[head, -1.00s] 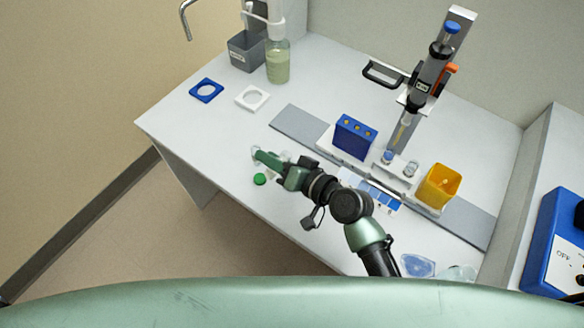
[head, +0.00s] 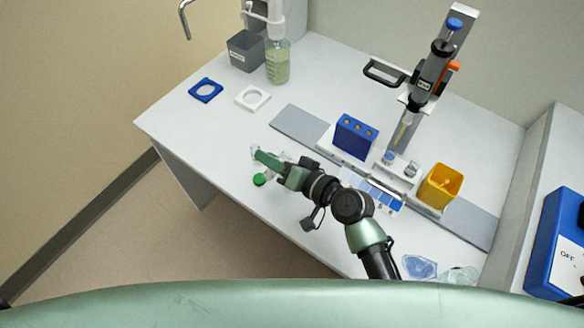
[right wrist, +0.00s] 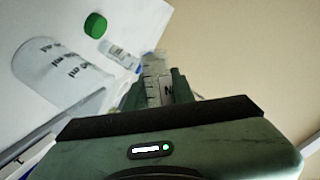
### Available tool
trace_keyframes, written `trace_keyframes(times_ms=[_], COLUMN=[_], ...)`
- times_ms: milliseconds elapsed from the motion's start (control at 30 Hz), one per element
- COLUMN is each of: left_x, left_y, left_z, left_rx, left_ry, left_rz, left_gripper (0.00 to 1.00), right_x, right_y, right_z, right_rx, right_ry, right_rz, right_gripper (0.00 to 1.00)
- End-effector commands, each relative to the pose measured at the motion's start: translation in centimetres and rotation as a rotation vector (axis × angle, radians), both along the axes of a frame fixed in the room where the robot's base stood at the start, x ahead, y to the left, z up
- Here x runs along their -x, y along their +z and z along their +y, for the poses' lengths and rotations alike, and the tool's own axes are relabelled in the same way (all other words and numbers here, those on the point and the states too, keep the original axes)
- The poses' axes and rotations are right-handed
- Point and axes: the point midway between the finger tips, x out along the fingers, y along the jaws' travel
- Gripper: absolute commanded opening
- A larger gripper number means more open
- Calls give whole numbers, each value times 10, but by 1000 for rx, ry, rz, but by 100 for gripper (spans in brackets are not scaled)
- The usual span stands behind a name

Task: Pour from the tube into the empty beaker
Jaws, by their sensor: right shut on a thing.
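My right gripper (head: 268,161) is at the front left of the bench, close to its surface. It is shut on a clear graduated tube (right wrist: 153,82), whose end shows between the fingers in the right wrist view. In the head view a clear end of the tube (head: 255,150) shows at the fingertips. A clear beaker with printed ml marks (right wrist: 62,72) is beside the gripper in the right wrist view; the gripper mostly hides it in the head view. I cannot tell the tube's contents or exact tilt. My left gripper is not in view.
A green cap (head: 260,179) lies near the front edge, with a small labelled vial (right wrist: 119,54) near it. A blue rack (head: 355,137), pipette stand (head: 428,80) and yellow bin (head: 440,186) stand to the right. The back left holds a bottle (head: 278,66) and grey box (head: 246,50).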

Motion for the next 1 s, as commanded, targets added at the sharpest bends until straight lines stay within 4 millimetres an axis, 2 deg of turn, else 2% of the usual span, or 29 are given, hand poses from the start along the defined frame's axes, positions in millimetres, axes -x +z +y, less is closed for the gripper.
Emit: trace_keyframes(times_ms=[1000], left_x=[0], left_y=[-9], left_z=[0], left_rx=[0], left_ry=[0], left_rz=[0], left_gripper=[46], right_x=[1], right_y=[-4], right_z=[1], right_rx=[-52], right_ry=[-1], right_rz=[32], right_gripper=[0])
